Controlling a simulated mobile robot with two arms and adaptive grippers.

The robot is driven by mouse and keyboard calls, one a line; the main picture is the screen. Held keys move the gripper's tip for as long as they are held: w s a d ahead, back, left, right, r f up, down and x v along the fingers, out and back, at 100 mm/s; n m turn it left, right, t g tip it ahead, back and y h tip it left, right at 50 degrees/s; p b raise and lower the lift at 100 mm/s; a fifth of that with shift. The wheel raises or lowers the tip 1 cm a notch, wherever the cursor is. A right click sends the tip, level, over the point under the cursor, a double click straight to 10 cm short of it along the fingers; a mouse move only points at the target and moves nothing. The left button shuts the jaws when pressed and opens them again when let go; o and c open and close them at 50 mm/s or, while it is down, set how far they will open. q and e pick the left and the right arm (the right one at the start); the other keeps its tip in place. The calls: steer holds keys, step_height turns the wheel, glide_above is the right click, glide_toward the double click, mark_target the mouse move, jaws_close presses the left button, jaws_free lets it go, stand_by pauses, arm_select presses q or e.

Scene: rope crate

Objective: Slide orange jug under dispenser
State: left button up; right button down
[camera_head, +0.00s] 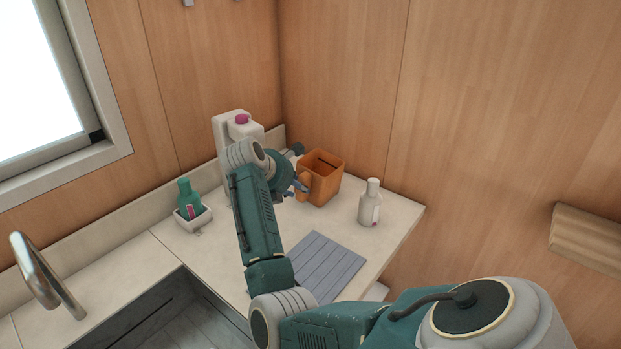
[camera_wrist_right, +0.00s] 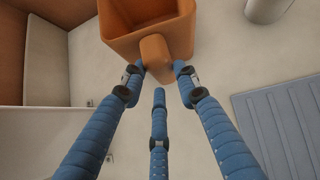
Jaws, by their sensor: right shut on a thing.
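The orange jug (camera_head: 328,175) stands upright on the counter near the back corner, right of the dispenser. My right gripper (camera_head: 299,187) is shut on the jug's handle. In the right wrist view the blue fingers (camera_wrist_right: 160,77) close around the orange handle, and the jug's open square top (camera_wrist_right: 140,22) shows beyond. The white dispenser (camera_head: 222,128) with a magenta button stands at the back wall, apart from the jug. My right arm hides its lower part and the spot below its spout. My left gripper is out of view.
A white bottle (camera_head: 370,203) stands right of the jug near the counter edge. A grey ribbed mat (camera_head: 325,267) lies in front. A green bottle (camera_head: 189,198) sits in a small white holder (camera_head: 196,223) at left. The sink (camera_head: 165,320) is at front left.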

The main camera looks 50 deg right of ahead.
steer(key=shift+w, duration=0.1)
steer(key=shift+w+a+f, duration=0.15)
steer(key=shift+w+a, duration=0.05)
steer(key=shift+a, duration=0.2)
steer(key=shift+w+a+b, duration=0.7)
steer(key=shift+w+a, duration=0.1)
steer(key=shift+a, duration=0.9)
steer(key=shift+w+a+b, duration=0.7)
steer(key=shift+w+a, duration=0.15)
steer(key=shift+a, duration=0.8)
steer(key=shift+w+a+b, duration=0.7)
steer(key=shift+w+a, duration=0.1)
steer(key=shift+a, duration=0.9)
steer(key=shift+w+a+f+b, duration=0.1)
steer(key=shift+w+a+b, duration=0.15)
steer(key=shift+a, duration=0.25)
steer(key=shift+w+a+b, duration=0.2)
steer(key=shift+a+b, duration=0.05)
steer(key=shift+a, duration=0.25)
steer(key=shift+w+a+b, duration=0.25)
steer(key=shift+w+a, duration=0.1)
steer(key=shift+a, duration=0.3)
steer(key=shift+w+a+b, duration=0.2)
steer(key=shift+w+a, duration=0.1)
steer(key=shift+a, duration=0.4)
steer(key=shift+w+a+b, duration=0.25)
steer(key=shift+w+a, duration=0.1)
steer(key=shift+a, duration=0.3)
